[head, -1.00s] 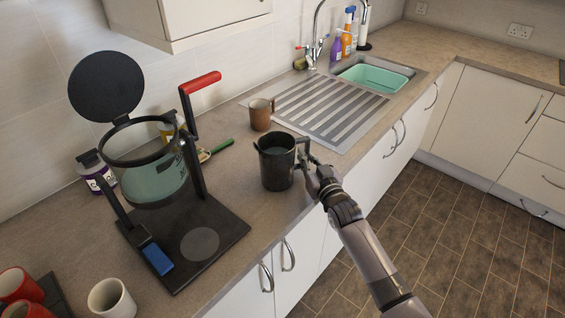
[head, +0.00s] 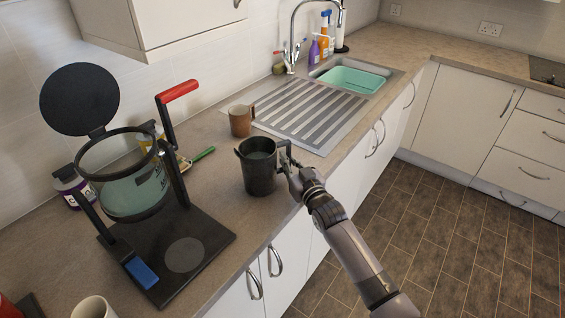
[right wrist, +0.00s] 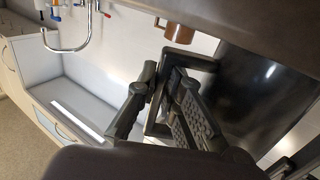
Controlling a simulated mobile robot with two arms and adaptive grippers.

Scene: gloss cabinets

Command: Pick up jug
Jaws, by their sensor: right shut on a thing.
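The jug (head: 259,172) is dark grey and upright in the head view, on or just above the worktop near its front edge; I cannot tell whether its base touches. Its handle (head: 284,148) points right, toward my right gripper (head: 291,166). That gripper is shut on the handle. In the right wrist view the gripper's fingers (right wrist: 160,105) close around the dark handle, with the jug's dark body (right wrist: 262,90) filling the right side. My left gripper is in neither view now.
A brown mug (head: 240,122) stands behind the jug, by the ribbed drainer (head: 315,108). A black frame with a glass vessel (head: 130,190) and red lever stands left. A green basin (head: 350,79) sits in the sink. The worktop's front edge is close beside the jug.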

